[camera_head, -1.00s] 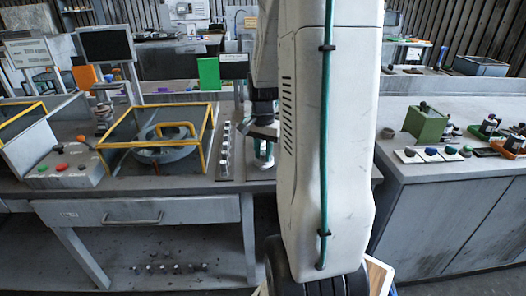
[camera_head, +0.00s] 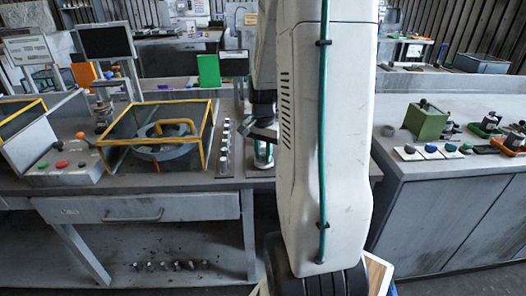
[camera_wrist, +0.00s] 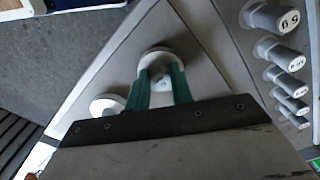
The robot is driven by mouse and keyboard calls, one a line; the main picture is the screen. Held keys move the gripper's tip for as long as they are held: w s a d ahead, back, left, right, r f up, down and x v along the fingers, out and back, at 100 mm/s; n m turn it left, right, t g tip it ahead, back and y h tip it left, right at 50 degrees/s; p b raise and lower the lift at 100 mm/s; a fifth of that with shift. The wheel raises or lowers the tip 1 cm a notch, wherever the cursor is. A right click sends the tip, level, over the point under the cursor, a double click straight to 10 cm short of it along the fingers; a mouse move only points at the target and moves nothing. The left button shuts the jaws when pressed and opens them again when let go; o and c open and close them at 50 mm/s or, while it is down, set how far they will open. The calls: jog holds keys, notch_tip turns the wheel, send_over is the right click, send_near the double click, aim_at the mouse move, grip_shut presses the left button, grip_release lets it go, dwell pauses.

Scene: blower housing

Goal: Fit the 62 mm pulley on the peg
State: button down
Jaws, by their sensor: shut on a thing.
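My gripper (camera_wrist: 161,78) has two green fingers, shut on a pale round pulley (camera_wrist: 170,56) in the wrist view. The pulley's rim shows beyond the fingertips, with a small light centre between them. I cannot read a size on it or tell whether it touches the surface below. A second pale round piece (camera_wrist: 105,104) lies to the left, partly hidden by my gripper. In the head view my gripper (camera_head: 263,152) is low over the bench, partly hidden by my arm. I cannot make out the peg.
A row of grey numbered plugs (camera_wrist: 273,18) stands on a strip to the right; it also shows in the head view (camera_head: 224,145). A yellow-framed guard (camera_head: 157,137) around a round housing stands left on the bench (camera_head: 200,183). A green box (camera_head: 424,121) sits on the right-hand bench.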

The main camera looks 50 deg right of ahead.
jog(key=shift+f, duration=0.2)
jog(key=c, duration=1.1)
grip_release()
jog(key=shift+c, duration=0.2)
jog(key=shift+r, duration=0.1)
jog(key=shift+r, duration=3.7)
